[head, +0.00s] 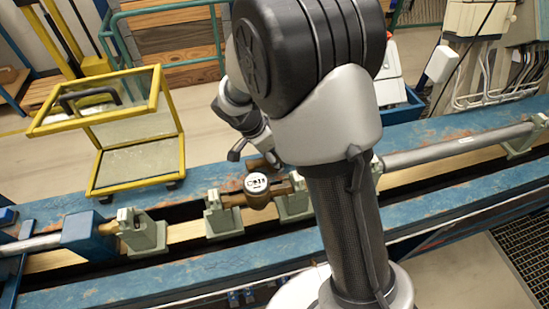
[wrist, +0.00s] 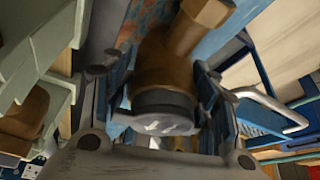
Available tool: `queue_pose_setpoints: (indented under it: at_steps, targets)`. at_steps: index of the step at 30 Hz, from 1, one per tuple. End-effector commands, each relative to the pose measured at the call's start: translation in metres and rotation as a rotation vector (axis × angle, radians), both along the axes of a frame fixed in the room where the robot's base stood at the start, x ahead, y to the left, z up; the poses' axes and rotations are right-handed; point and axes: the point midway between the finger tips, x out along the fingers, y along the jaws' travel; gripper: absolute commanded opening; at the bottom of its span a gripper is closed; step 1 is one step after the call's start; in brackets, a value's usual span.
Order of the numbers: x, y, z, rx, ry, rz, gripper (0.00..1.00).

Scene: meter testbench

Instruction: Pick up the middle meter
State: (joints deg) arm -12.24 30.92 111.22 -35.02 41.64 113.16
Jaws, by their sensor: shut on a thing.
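My gripper (wrist: 167,112) is shut on a brass meter (wrist: 165,62), its fingers on both sides of the body. In the wrist view the held meter's grey round cap faces the camera and a threaded pipe end points to the upper right. I cannot tell which position the held meter came from.
The blue bench (head: 190,272) runs across with green clamps (head: 222,222) and a grey pipe (head: 455,147) at right. A blue bin (head: 402,107) stands behind my arm. Floor is clear between.

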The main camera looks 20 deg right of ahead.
Motion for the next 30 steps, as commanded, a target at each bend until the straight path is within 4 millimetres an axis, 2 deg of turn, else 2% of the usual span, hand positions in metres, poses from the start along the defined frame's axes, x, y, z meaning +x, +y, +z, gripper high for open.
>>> queue_pose_setpoints:
  at_steps: [2, 15, 23, 26, 30]
  targets:
    - [-0.001, 0.000, -0.001, 0.000, 0.002, 0.000, 0.33]
    - [-0.001, 0.000, -0.001, 0.000, 0.004, -0.001, 0.04]
    - [-0.001, 0.000, 0.001, -0.001, 0.003, 0.000, 0.04]
    - [0.000, 0.000, 0.010, -0.001, 0.001, 0.000, 0.04]
    - [0.000, 0.000, 0.035, 0.000, -0.003, -0.001, 0.04]
